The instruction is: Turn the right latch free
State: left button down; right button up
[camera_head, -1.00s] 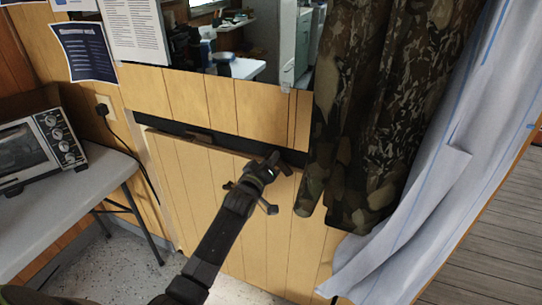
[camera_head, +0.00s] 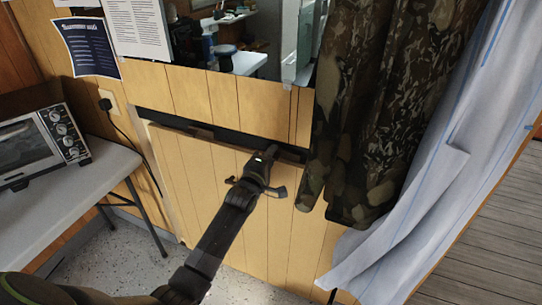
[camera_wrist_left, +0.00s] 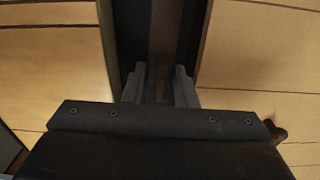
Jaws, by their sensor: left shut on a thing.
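A tan plank panel (camera_head: 192,172) leans on the wall, with a dark strip (camera_head: 165,118) running along its top edge. My left gripper (camera_head: 266,153) is at the right part of that strip, close to the camouflage cloth. In the left wrist view its two fingers (camera_wrist_left: 160,88) are shut on a narrow brown bar, the right latch (camera_wrist_left: 163,45), one finger on each side. The bar lies along the dark strip in that view. In the head view the gripper hides most of the latch, so its exact turn is hard to tell. My right gripper is out of view.
A camouflage cloth (camera_head: 375,110) hangs just right of my left gripper, with a pale sheet (camera_head: 415,185) beyond it. A mirror (camera_head: 240,45) is above the panel. A table (camera_head: 85,190) with a toaster oven (camera_head: 45,145) stands at the left.

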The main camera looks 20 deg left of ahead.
pick_arm(q)
jog(key=shift+n, duration=0.3)
dwell(0.4)
jog(key=c, duration=1.5)
grip_release()
jog(key=s, duration=1.7)
jog(key=shift+s+a, duration=0.2)
jog(key=shift+a, duration=0.1)
